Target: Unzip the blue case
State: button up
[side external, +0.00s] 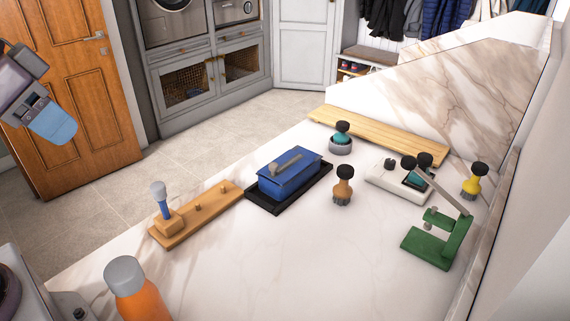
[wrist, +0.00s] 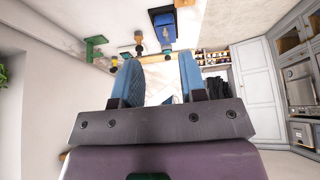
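The blue case (side external: 290,180) sits on a black base (side external: 262,208) in the middle of the bench. A grey bar-like piece (side external: 286,165), perhaps the zip pull, lies along its top. Whether the zip is open or closed is too small to tell. The case also shows near the top of the wrist view (wrist: 163,18). My gripper (side external: 58,130) is at the far left of the side view, raised and well away from the case. In the wrist view its two blue fingers (wrist: 160,62) stand apart with nothing between them.
A wooden peg board (side external: 217,199) with a blue-handled tool is left of the case. An orange bottle (side external: 143,300) stands in front. A brown brush (side external: 343,187), a teal brush (side external: 341,140), a white block (side external: 388,180) and a green stand (side external: 436,243) are to the right.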

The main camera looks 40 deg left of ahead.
jog(key=shift+f, duration=0.2)
jog(key=c, duration=0.3)
jog(key=w+f+g, duration=0.2)
jog(key=w+f, duration=0.1)
jog(key=shift+w+a+n, duration=0.2)
jog(key=shift+n, duration=0.2)
grip_shut()
jog(key=n+h, duration=0.3)
jog(key=n, duration=2.5)
send_over(269, 175)
jog(key=s+a, duration=0.1)
jog(key=s, duration=0.1)
jog(key=shift+w+a+f, duration=0.1)
jog(key=shift+w+f, duration=0.05)
jog(key=shift+f, duration=11.25)
